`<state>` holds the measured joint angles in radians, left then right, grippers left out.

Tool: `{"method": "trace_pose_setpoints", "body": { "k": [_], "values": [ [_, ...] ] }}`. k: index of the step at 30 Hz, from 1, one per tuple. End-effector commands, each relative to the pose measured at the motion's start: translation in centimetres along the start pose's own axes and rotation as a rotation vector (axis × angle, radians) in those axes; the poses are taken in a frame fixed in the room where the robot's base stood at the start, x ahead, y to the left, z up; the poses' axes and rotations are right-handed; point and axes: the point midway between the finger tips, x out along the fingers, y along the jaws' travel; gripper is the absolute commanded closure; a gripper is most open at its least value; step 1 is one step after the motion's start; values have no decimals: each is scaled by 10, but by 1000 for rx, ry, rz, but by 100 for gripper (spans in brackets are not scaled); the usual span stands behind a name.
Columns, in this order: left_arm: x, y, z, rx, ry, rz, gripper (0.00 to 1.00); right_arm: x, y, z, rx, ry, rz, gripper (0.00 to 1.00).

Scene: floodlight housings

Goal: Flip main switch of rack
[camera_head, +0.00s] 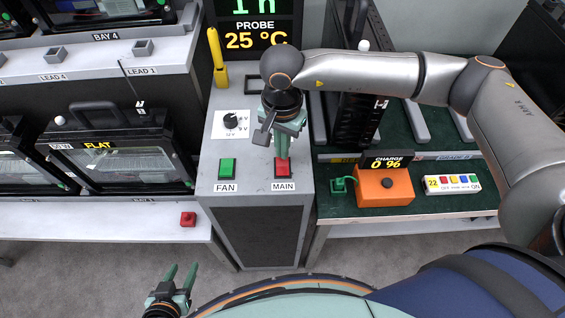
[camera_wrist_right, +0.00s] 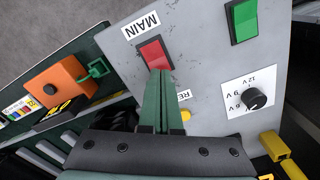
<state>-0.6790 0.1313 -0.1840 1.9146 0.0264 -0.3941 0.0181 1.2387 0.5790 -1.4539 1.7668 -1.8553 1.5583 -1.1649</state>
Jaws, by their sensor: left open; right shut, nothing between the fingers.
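The red MAIN switch (camera_head: 282,170) sits on the sloped grey panel (camera_head: 225,105) of the rack, above its MAIN label. My right gripper (camera_head: 282,155) is shut and empty, pointing down with its fingertips at the upper edge of the switch. In the right wrist view the red switch (camera_wrist_right: 153,54) shows just beyond the closed fingertips (camera_wrist_right: 160,75); I cannot tell whether they touch it. My left gripper (camera_head: 181,277) is open and empty, low over the floor in front of the rack.
A green FAN switch (camera_head: 227,168) is left of MAIN, with a dial (camera_head: 232,121) above. An orange charger box (camera_head: 383,187) reading 0 % stands on the green bench to the right. A yellow handle (camera_head: 217,58) rises behind. Cased units (camera_head: 115,150) fill the left shelf.

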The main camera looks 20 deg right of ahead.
Motion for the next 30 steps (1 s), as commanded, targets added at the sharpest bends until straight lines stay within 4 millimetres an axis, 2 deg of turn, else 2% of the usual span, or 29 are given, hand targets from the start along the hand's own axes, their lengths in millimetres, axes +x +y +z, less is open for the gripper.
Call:
{"method": "trace_pose_setpoints", "body": {
  "k": [30],
  "values": [
    [8,-1,8,0,0,0,50,11,0,0,0,0,0,100]
  ]
}}
